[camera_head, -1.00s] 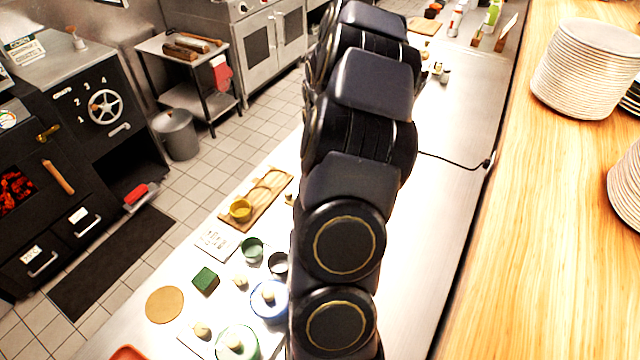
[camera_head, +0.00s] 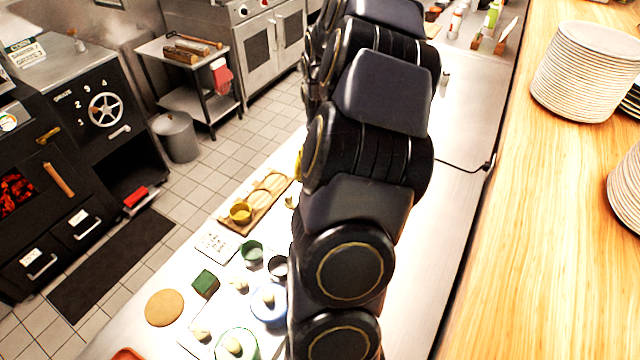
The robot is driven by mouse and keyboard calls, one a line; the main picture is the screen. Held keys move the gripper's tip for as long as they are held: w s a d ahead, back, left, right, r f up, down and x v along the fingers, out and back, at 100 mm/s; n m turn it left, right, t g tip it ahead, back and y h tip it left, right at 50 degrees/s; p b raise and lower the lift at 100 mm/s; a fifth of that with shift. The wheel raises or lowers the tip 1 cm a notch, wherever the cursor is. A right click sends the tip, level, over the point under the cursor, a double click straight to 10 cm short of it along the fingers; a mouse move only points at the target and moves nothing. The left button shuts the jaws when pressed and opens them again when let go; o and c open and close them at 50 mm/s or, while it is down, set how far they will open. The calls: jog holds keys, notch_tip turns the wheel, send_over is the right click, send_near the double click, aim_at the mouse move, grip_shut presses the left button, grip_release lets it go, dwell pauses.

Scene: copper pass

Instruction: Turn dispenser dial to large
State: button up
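I cannot make out a dispenser or a dial marked with sizes in the head view. My own dark arm runs up the middle of the picture and covers part of the steel counter (camera_head: 470,120). My gripper does not show; the far end of the arm is hidden behind its nearer links. A small yellow patch (camera_head: 299,163) shows at the arm's left edge, too little to identify.
Pots with lids (camera_head: 268,305), a green block (camera_head: 205,283), a round tan disc (camera_head: 164,308) and a wooden tray (camera_head: 268,190) lie left of my arm. Stacked plates (camera_head: 585,75) stand on the wooden counter (camera_head: 540,250). A black stove with a numbered wheel (camera_head: 106,110) stands far left.

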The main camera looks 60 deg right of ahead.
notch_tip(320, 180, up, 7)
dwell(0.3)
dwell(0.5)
